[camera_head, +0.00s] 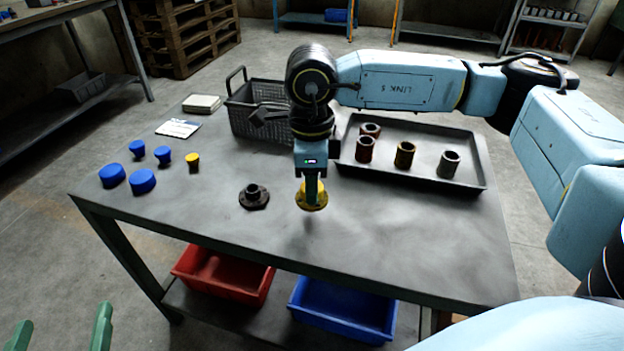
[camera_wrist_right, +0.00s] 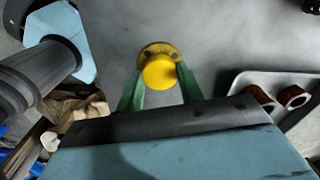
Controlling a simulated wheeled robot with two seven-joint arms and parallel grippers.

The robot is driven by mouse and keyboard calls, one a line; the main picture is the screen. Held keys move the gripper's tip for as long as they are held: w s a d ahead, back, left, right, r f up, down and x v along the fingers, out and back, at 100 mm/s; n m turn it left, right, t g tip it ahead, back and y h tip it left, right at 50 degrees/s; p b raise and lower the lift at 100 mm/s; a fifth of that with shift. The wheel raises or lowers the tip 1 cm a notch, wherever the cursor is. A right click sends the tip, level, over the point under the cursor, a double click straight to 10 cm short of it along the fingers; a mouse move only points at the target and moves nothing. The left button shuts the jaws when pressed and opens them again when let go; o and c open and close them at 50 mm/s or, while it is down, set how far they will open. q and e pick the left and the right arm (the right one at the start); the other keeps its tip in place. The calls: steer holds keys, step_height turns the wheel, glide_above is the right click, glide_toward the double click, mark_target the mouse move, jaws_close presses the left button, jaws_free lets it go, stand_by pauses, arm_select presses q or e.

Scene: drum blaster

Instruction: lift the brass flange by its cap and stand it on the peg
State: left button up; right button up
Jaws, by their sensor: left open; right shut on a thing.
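The brass flange (camera_head: 313,203) is a yellow disc with a round yellow cap (camera_wrist_right: 160,73) on it. My right gripper (camera_head: 312,188) points down and its green fingers are shut on the cap, one on each side. A faint shadow below the flange suggests it hangs a little above the table; the exact gap is unclear. The peg (camera_head: 254,190) stands upright on a dark round base just left of the flange and is bare. My left gripper (camera_head: 61,328) is open and empty at the bottom left, in front of the table.
A dark tray (camera_head: 430,178) with several short cylinders lies to the right. A mesh basket (camera_head: 245,115) stands behind my right gripper. Blue caps (camera_head: 143,180) and a small yellow one (camera_head: 192,160) are at the left. The table's front (camera_head: 390,265) is clear.

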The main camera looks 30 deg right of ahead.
steer(key=shift+r+p, duration=0.55)
steer(key=shift+r, duration=0.35)
steer(key=shift+r+p, duration=0.6)
steer(key=shift+r, duration=0.25)
steer(key=shift+r+p, duration=0.55)
steer(key=shift+r, duration=0.25)
steer(key=shift+r+p, duration=0.3)
steer(key=shift+r, duration=0.2)
arm_select(q)
steer(key=s+a+f+g+y, duration=0.2)
steer(key=s+a+f+g, duration=0.1)
steer(key=s+f+g, duration=0.3)
steer(key=s+a+f+g+y, duration=0.2)
steer(key=s+a+f+g, duration=0.1)
steer(key=s+f+g, duration=0.3)
steer(key=shift+s+a+f+n, duration=0.25)
steer(key=shift+f+n, duration=0.15)
steer(key=shift+f, duration=0.2)
arm_select(e)
steer(key=shift+r, duration=0.35)
